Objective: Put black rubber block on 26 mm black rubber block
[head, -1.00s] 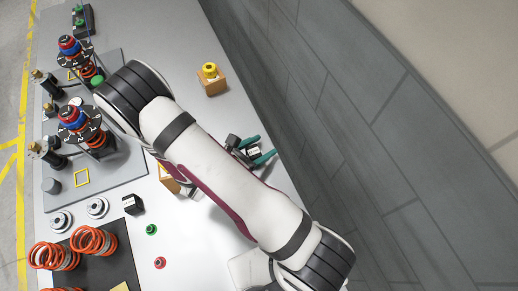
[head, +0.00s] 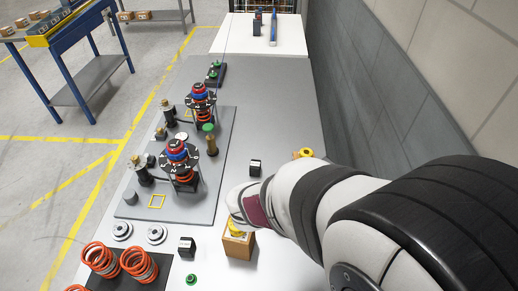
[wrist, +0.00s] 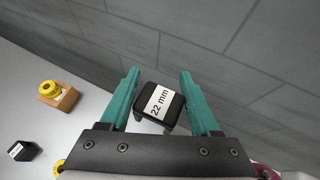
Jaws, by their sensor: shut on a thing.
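My gripper (wrist: 160,95) has two teal fingers and is shut on a black block (wrist: 159,104) with a white label reading "22 mm". The block sits between the fingers, with the grey wall behind. Another black block with a white label (head: 255,167) stands on the grey table, right of the fixture plate. A labelled black block (wrist: 22,151) also shows on the table at the lower left of the wrist view. A further labelled black block (head: 187,246) stands near the orange springs. The labels on the standing blocks are too small to read. In the head view my arm hides the gripper.
The fixture plate (head: 128,211) carries two tall assemblies. A wooden block with a yellow part (head: 238,240) stands by my wrist; another yellow part (head: 303,153) is partly hidden by my arm. Orange springs (head: 100,259) lie front left. The wall (head: 390,110) borders the table's right side.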

